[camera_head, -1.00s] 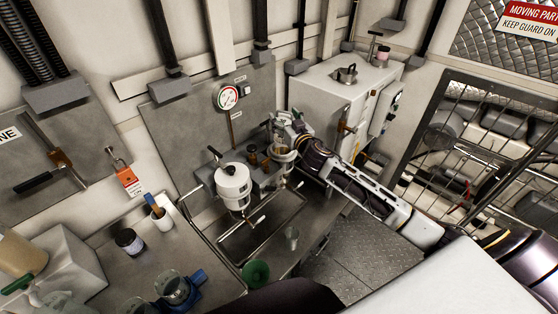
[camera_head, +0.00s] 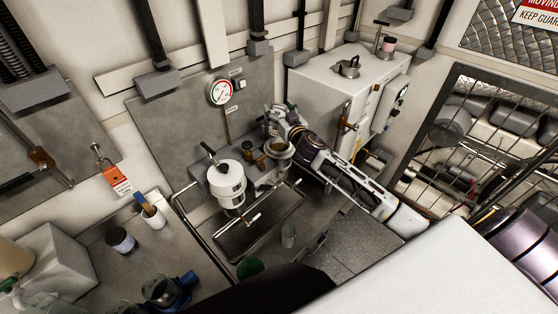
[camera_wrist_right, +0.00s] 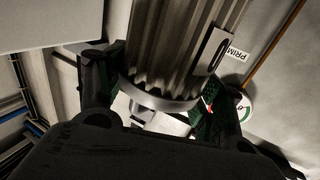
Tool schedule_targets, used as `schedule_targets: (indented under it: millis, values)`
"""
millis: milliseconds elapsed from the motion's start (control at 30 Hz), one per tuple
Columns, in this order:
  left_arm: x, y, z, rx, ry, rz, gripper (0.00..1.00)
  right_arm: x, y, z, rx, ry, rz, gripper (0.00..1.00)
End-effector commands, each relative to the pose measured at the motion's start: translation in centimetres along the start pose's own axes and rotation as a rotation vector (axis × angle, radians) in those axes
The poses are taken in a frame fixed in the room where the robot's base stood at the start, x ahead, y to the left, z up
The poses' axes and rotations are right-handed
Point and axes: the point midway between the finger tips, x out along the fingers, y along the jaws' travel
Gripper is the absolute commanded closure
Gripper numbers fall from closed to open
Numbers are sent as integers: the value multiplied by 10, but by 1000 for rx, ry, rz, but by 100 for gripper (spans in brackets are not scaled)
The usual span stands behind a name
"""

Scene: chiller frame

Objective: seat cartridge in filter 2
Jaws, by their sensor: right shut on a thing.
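In the right wrist view a grey pleated cartridge (camera_wrist_right: 180,45) with a pale end ring stands between the two dark fingers of my right gripper (camera_head: 282,118). The gripper is shut on it. In the head view this gripper is at the back, just above and behind the open filter housing (camera_head: 279,152). The cartridge cannot be made out there. Left of it stands another filter housing (camera_head: 226,182) with a white body and a dark top handle. I cannot read which housing is numbered 2. My left gripper is not in view.
A pressure gauge (camera_head: 219,92) is on the back panel. A white cabinet (camera_head: 322,92) stands close behind my right arm. A drain tray (camera_head: 262,225) lies in front of the housings.

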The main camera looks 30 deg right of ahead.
Motion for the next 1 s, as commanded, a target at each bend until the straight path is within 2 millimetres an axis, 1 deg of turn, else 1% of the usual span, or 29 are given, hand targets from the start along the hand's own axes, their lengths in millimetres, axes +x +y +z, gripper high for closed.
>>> schedule_targets:
  millis: [267,800,900,1000]
  values:
    - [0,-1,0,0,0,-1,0,0,2,4,1,0,10,59]
    - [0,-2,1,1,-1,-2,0,0,3,4,0,0,17,59]
    - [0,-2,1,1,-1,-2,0,0,3,7,0,0,17,59]
    - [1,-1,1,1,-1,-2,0,0,4,15,1,-1,18,59]
